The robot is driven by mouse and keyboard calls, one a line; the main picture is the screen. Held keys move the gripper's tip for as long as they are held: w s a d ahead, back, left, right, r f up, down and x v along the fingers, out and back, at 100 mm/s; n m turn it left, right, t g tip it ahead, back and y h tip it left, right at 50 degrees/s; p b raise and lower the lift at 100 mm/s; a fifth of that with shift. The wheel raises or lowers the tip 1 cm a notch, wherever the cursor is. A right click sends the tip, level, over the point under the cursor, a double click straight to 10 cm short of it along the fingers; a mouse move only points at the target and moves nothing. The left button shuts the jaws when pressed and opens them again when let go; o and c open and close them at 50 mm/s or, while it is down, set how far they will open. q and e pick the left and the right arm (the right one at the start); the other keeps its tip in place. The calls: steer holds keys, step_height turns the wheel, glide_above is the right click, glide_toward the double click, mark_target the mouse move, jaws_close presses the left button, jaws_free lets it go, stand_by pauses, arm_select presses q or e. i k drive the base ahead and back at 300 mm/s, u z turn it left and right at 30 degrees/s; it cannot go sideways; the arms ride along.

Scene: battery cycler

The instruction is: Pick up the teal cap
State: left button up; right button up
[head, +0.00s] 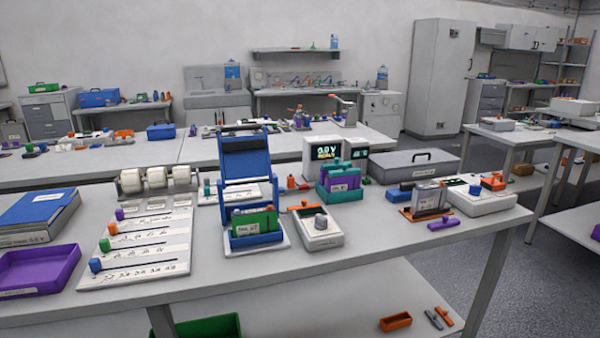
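A small teal piece (207,187), which looks like a cap, stands at the left end of a white board (209,200) behind the blue stand. Neither of my grippers is in the head view.
A blue stand (248,165), a teal holder with purple pieces (341,193) and a white board with coloured sliders (140,250) crowd the front bench. A purple tray (38,272) lies at the left. The bench's front edge strip (350,262) is clear.

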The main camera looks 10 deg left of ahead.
mark_target(342, 171)
steer(key=u, duration=0.95)
steer(key=i, duration=1.15)
steer(key=z, duration=0.6)
